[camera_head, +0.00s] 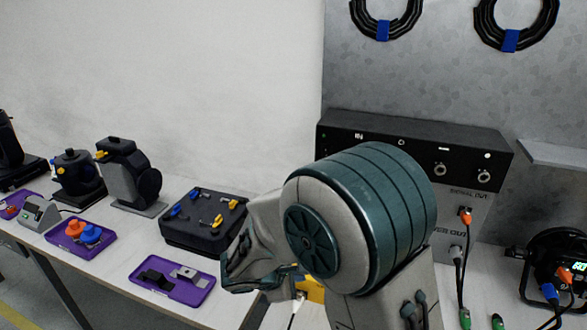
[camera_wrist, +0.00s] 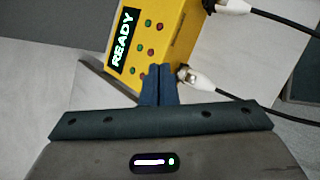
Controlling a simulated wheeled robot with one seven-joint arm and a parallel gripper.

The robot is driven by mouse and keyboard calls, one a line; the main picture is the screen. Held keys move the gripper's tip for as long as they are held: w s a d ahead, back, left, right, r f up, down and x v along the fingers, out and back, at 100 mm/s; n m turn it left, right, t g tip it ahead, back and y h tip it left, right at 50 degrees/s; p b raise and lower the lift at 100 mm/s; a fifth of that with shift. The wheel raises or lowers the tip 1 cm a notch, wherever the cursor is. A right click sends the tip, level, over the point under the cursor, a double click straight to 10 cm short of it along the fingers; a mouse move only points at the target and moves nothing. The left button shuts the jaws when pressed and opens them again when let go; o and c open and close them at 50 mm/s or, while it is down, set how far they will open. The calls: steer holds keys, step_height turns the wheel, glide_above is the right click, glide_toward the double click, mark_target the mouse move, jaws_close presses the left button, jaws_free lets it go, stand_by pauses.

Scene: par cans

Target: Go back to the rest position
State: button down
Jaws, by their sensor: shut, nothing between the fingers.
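My gripper (camera_wrist: 158,82) shows in the wrist view with its two dark fingers together and nothing between them. The fingertips are in front of the lower edge of a yellow box (camera_wrist: 165,35) with a lit READY display and small red and green buttons. I cannot tell whether they touch it. White plugs with black cables are at the box's right side. In the head view my arm covers most of the yellow box (camera_head: 315,291), and the fingers are mostly hidden behind the arm.
Purple trays (camera_head: 148,285) with small parts, a black case (camera_head: 203,216) with coloured connectors and dark lamp-like units (camera_head: 128,172) stand on the left table. A black panel box (camera_head: 410,150) is behind my arm. A cable reel (camera_head: 553,265) stands right, with cables nearby.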

steer(key=s+d+r+m+g+y, duration=0.1)
steer(key=s+d+r+m+y, duration=0.2)
steer(key=s+d+r+m, duration=0.2)
steer(key=s+d+r+m+g+y, duration=0.2)
steer(key=s+d+r+m, duration=0.4)
steer(key=s+d+m, duration=0.3)
steer(key=s+m+y, duration=0.1)
steer(key=s+m, duration=0.3)
steer(key=shift+r, duration=0.15)
